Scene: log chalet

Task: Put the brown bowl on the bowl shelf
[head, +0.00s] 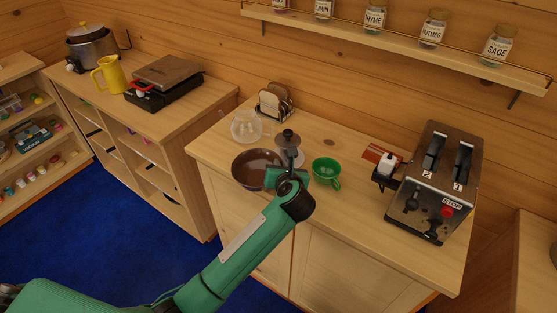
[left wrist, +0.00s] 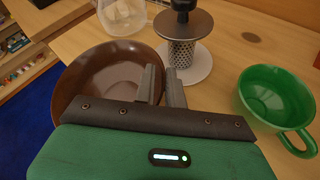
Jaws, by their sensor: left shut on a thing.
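The brown bowl (head: 250,165) is at the front left edge of the light wood counter, upright. I cannot tell whether it touches the counter top. My left gripper (head: 285,178) is at the bowl's right side. In the left wrist view, the fingers (left wrist: 168,86) are shut on the rim of the brown bowl (left wrist: 105,72), which is empty. My right gripper is out of view. A low cabinet (head: 150,150) with open compartments stands to the left, and an open shelf unit (head: 62,140) farther left. I cannot tell which one is the bowl shelf.
Close to the gripper are a strainer-like metal piece (head: 288,150), a green cup (head: 326,172) and a clear glass vessel (head: 246,126). A toast rack (head: 275,103) stands behind, and a toaster (head: 440,185) on the right. A spice shelf (head: 400,42) hangs above.

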